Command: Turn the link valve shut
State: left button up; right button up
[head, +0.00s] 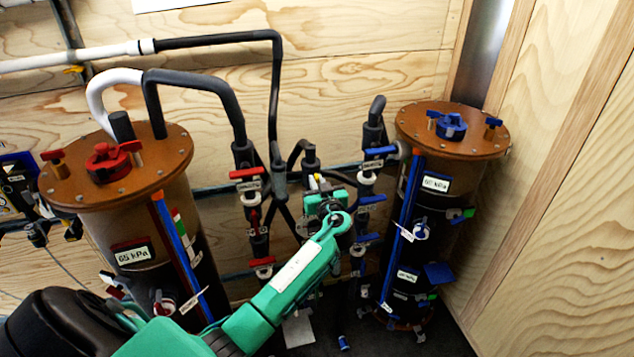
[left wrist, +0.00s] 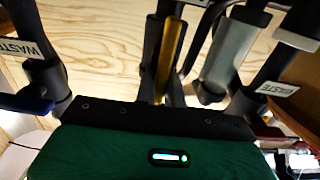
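A yellow handle, which looks like the link valve's lever (head: 317,184), shows small between the two filter tanks in the head view. In the left wrist view the yellow lever (left wrist: 171,48) stands nearly upright just beyond the dark front edge of my gripper body. Dark bars stand on both sides of it; I cannot tell fingers from pipes there. My left gripper (head: 326,197) reaches in from the lower left and is at the lever, its green body hiding the valve's lower parts. Contact and finger opening cannot be made out. My right gripper is not in view.
The red-marked tank (head: 118,228) stands left and the blue-marked tank (head: 432,230) right. Red-handled valves (head: 248,173) and blue-handled valves (head: 371,199) on upright pipes crowd both sides of my gripper. A plywood wall (head: 340,80) is behind. Dark floor shows below.

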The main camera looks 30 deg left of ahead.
pick_arm(q)
grip_shut()
jog(key=shift+f+m+b, duration=0.15)
jog(key=shift+m+b, duration=0.25)
jog(key=shift+b, duration=0.1)
jog(key=m, duration=0.5)
jog(key=w+d+f+m+b, duration=0.1)
jog(key=m, duration=0.5)
jog(key=f+m+b, duration=0.1)
jog(key=m, duration=0.5)
jog(key=shift+w+d, duration=0.2)
jog(key=shift+w, duration=0.1)
